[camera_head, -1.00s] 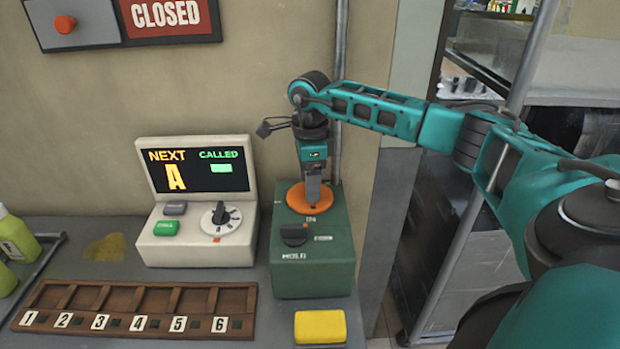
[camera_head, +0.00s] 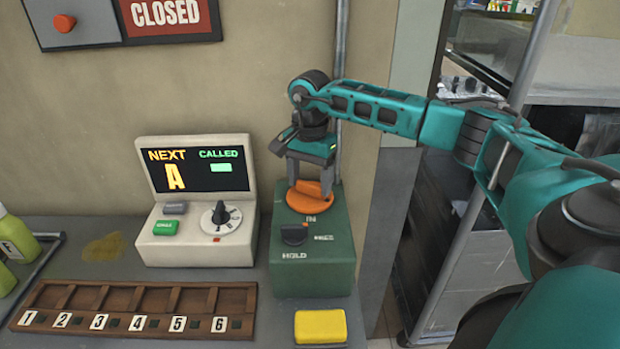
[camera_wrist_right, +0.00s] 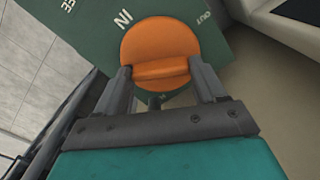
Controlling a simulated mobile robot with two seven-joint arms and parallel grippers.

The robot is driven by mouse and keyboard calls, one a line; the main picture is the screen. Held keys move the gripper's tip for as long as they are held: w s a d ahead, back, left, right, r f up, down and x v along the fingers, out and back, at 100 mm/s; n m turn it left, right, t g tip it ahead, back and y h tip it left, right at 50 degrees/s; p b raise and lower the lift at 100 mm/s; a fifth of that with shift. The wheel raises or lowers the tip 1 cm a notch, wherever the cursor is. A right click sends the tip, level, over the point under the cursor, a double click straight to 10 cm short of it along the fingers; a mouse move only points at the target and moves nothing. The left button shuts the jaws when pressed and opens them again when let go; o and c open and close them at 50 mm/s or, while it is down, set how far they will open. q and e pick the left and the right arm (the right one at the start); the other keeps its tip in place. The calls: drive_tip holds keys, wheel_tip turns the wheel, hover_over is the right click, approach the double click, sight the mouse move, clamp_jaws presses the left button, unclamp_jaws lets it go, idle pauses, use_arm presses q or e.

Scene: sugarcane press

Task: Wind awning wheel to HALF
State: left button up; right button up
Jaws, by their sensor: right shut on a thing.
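An orange wheel (camera_head: 309,197) with a raised grip bar sits on top of a green box (camera_head: 313,262) on the counter. My right gripper (camera_head: 311,187) points down from above and is shut on the bar of the orange wheel. In the right wrist view the orange wheel (camera_wrist_right: 160,55) lies between the two fingers (camera_wrist_right: 160,85), with "IN" and "OUT" lettering on the green top around it. A black knob (camera_head: 294,234) sits on the box's front, above lettering that reads "HOLD". No "HALF" mark is readable. My left gripper is not in view.
A ticket console (camera_head: 200,222) with a screen reading "NEXT A" and "CALLED" stands left of the green box. A yellow block (camera_head: 320,327) and a numbered wooden tray (camera_head: 140,298) lie in front. A pipe (camera_head: 341,60) runs up the wall behind.

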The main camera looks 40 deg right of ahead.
sight(310, 183)
drive_tip(key=n, duration=1.1)
drive_tip(key=shift+b, duration=0.4)
drive_tip(key=shift+n, duration=1.8)
drive_tip(key=o, duration=1)
drive_tip(key=shift+o, duration=0.2)
wheel_tip(310, 183, up, 13)
